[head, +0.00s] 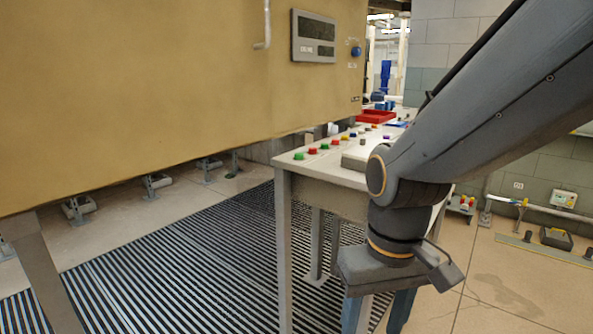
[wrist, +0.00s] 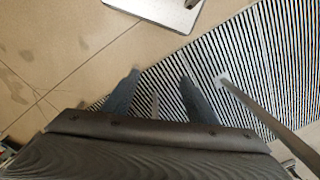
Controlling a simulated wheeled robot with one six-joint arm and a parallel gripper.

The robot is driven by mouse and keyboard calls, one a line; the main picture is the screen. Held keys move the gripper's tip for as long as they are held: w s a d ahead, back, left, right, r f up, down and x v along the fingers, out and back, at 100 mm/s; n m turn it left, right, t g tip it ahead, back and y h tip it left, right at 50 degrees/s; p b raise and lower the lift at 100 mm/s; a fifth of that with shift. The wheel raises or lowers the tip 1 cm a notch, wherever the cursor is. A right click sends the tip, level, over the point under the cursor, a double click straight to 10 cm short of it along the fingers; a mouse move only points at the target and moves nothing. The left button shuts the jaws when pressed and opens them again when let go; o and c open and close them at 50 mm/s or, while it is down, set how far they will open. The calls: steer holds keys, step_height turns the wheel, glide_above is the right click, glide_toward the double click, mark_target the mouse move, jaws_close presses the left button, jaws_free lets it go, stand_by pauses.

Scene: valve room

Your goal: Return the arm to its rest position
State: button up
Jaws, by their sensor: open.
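My arm reaches in from the upper right of the head view and bends down at a joint. My gripper (head: 378,312) points downward in front of the control desk, its fingertips cut off by the bottom edge. In the wrist view my gripper (wrist: 158,82) shows two dark fingers spread apart, with nothing between them. Below them are striped floor grating and tan floor. My arm hides part of the desk and the wall behind it.
The control desk (head: 328,175) with coloured buttons stands close behind my gripper. A large tan cabinet (head: 150,90) fills the left, above striped grating (head: 190,260). A small dark box (head: 555,238) lies at the right wall. Open floor (head: 490,280) lies right of my gripper.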

steer(key=d+r+m+p, duration=0.2)
steer(key=d+r+p, duration=0.5)
steer(key=p, duration=0.6)
steer(key=shift+s+d+r+h, duration=0.15)
steer(key=shift+d+r+h, duration=0.15)
steer(key=shift+r, duration=0.05)
